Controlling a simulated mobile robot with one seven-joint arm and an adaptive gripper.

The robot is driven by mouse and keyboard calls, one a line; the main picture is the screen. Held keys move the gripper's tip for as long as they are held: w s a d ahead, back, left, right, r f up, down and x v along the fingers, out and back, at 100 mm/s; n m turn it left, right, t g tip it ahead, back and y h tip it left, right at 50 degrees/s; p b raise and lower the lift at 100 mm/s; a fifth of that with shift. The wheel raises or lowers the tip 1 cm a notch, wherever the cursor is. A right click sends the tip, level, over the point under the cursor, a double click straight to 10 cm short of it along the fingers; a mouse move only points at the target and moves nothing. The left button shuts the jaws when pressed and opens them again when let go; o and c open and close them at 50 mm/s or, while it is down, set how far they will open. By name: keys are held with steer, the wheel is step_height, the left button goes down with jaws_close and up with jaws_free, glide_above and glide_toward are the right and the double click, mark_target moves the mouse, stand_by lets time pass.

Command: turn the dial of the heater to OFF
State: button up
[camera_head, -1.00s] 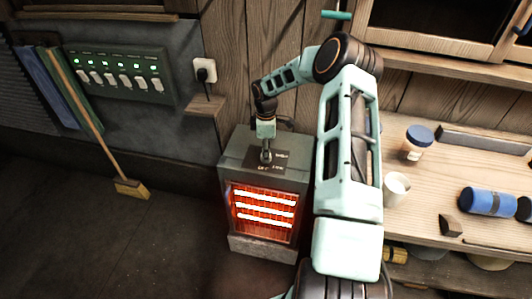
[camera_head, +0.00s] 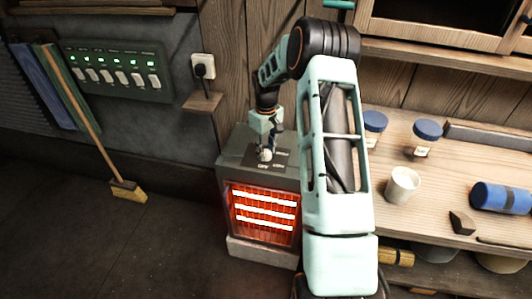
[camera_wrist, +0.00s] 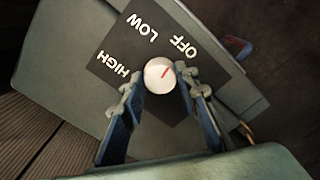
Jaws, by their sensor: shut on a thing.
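The heater (camera_head: 233,163) is a grey box on the floor by the wall, with orange-red glowing bars (camera_head: 264,211) in front. On its top is a black label plate (camera_wrist: 103,62) reading HIGH, LOW and OFF. In the head view my gripper (camera_head: 266,148) hides part of the heater's top, and the dial mark is too small to read there.
A workbench (camera_head: 380,222) on the right holds a white cup (camera_head: 403,185), blue-lidded jars (camera_head: 425,138) and a blue roll (camera_head: 500,197). A wall socket with a plug (camera_head: 203,69) is behind the heater. A broom (camera_head: 128,190) leans at the left. The floor left of the heater is clear.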

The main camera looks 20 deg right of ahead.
mark_target(266, 152)
steer(key=shift+m+b, duration=0.35)
steer(key=shift+m, duration=0.75)
steer(key=o, duration=1.1)
steer(key=shift+o, duration=0.2)
steer(key=shift+r, duration=0.1)
step_height(266, 152, up, 12)
